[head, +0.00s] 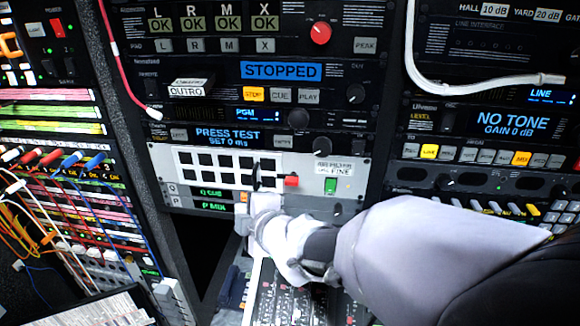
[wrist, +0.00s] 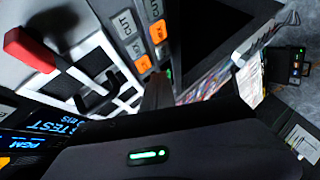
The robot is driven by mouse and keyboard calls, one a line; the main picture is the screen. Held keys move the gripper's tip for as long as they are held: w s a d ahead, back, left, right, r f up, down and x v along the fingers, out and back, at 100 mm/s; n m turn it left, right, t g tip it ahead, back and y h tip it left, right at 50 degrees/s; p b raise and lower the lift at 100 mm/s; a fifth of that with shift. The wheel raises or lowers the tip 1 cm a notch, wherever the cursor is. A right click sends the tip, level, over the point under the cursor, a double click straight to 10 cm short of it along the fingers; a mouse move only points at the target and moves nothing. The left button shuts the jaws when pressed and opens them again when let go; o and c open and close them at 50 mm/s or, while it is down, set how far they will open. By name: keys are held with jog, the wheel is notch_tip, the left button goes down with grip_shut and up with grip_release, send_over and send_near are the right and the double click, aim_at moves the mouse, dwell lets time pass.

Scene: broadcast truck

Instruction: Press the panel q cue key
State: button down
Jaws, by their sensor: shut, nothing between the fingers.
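The grey-white switcher panel (head: 350,195) sits low in the rack. Its small screens read "Q CUE" (head: 210,191) and "P MIX" (head: 213,206). An orange-lit key (head: 243,197) shows beside the Q screen; its label is too small to read. In the wrist view two short rows of keys show, with a grey CUT key (wrist: 124,24) and orange-lit keys (wrist: 157,32). My gripper (head: 262,200) is shut and empty, in front of the panel just right of these keys, hiding part of them. The fingertip (wrist: 157,92) shows close to the key rows; contact cannot be told.
A red-handled lever (head: 291,180) stands out from the panel just above my gripper and also shows large in the wrist view (wrist: 30,48). A green key (head: 331,185) lies to its right. A mixer desk (head: 290,300) lies below my arm. Coloured cables (head: 60,165) hang at left.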

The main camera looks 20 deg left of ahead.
jog(key=s+b, duration=0.2)
jog(key=s, duration=0.1)
jog(key=s+b, duration=0.1)
jog(key=shift+s+d, duration=0.2)
jog(key=shift+d, duration=0.05)
dwell(0.4)
